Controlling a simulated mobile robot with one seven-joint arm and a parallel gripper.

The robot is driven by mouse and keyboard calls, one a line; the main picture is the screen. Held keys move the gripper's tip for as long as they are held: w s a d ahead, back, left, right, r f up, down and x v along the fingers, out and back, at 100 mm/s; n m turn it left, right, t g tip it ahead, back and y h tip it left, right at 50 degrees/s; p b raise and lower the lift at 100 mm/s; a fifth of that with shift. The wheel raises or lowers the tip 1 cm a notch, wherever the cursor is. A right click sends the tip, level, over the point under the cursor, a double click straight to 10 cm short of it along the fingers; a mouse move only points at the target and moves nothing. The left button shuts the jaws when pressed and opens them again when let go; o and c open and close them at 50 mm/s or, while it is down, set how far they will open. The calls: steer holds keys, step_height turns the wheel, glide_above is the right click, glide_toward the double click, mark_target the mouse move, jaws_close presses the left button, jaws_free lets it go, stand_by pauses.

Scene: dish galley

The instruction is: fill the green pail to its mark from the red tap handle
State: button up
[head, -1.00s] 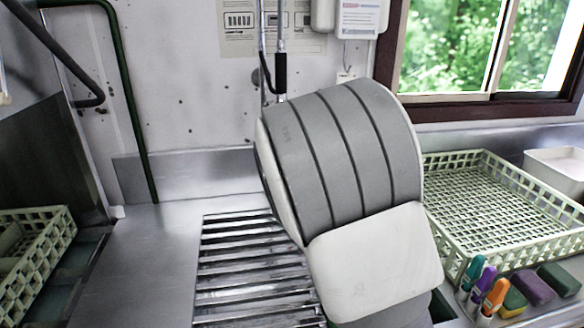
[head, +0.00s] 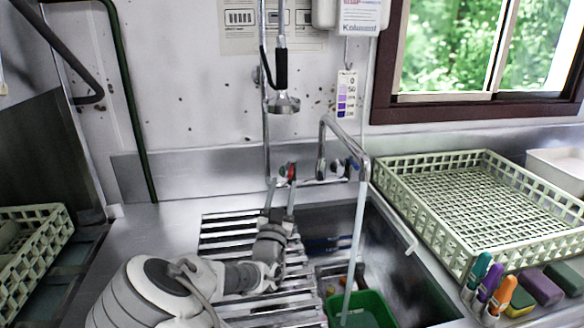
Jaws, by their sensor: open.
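The red tap handle (head: 292,173) is on the wall tap behind the sink. My gripper (head: 280,190) is open and empty, its fingertips just below and in front of the red handle; I cannot tell whether they touch it. The green pail (head: 374,309) stands in the sink under the spout (head: 345,139), cut off by the lower edge. A pale stream of water (head: 357,235) runs from the spout down into the pail. The pail's mark and the exact water level cannot be made out.
A slatted drainboard (head: 225,236) lies left of the sink (head: 395,262), under my arm. A pale green rack (head: 455,235) stands at the right, with coloured bottles (head: 490,282) and sponges (head: 541,287) before it. A spray head (head: 283,103) hangs above my gripper.

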mark_target(292, 168)
steer(key=w, duration=0.3)
steer(key=w+d, duration=0.1)
steer(key=w, duration=0.3)
steer(key=w+d, duration=0.1)
steer(key=w, duration=0.3)
steer(key=shift+w, duration=0.15)
steer(key=shift+w+d+r, duration=0.1)
steer(key=shift+w+r, duration=0.1)
steer(key=shift+w, duration=0.45)
jaws_close()
steer(key=shift+d+f, duration=0.15)
steer(key=shift+d, duration=0.1)
stand_by(0.4)
